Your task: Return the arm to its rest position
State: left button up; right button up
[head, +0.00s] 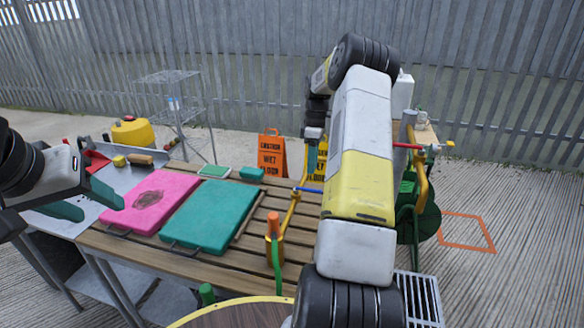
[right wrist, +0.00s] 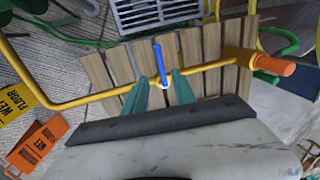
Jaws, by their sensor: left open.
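My right arm (head: 360,140) rises in the middle of the head view and bends over at the top. Its gripper (head: 315,160) points down above the right part of the slatted table (head: 183,245). In the right wrist view, the right gripper's teal fingers (right wrist: 162,92) are apart, with a blue lever (right wrist: 161,62) on a yellow pipe (right wrist: 215,65) seen between and beyond their tips. I cannot tell whether they touch it. My left gripper (head: 82,200) is open and empty at the left, beside a pink pad (head: 140,205).
A teal pad (head: 210,215) lies beside the pink one. A metal tray (head: 65,170) holds small items behind. An orange wet-floor sign (head: 271,155), wire rack (head: 172,100) and green hose reel (head: 420,205) stand beyond. A floor grate (head: 420,297) lies at right.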

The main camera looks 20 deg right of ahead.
jog(key=shift+r, duration=0.4)
jog(key=s+a+r+m+t, duration=0.2)
jog(key=s+a+r, duration=0.3)
jog(key=a+r, duration=0.3)
jog(key=s+a+r+m+t, duration=0.2)
jog(key=s+a+r, duration=0.4)
jog(key=r, duration=0.5)
jog(key=s+a+m+t, duration=0.1)
jog(key=s+a+m, duration=0.1)
jog(key=s, duration=0.4)
jog(key=s+a+m+t, duration=0.1)
jog(key=s+a+m, duration=0.1)
jog(key=s+a, duration=0.2)
jog(key=s+a+r+m+t+y, duration=0.1)
jog(key=s+a+m+t, duration=0.1)
jog(key=s, duration=0.7)
jog(key=shift+a, duration=0.9)
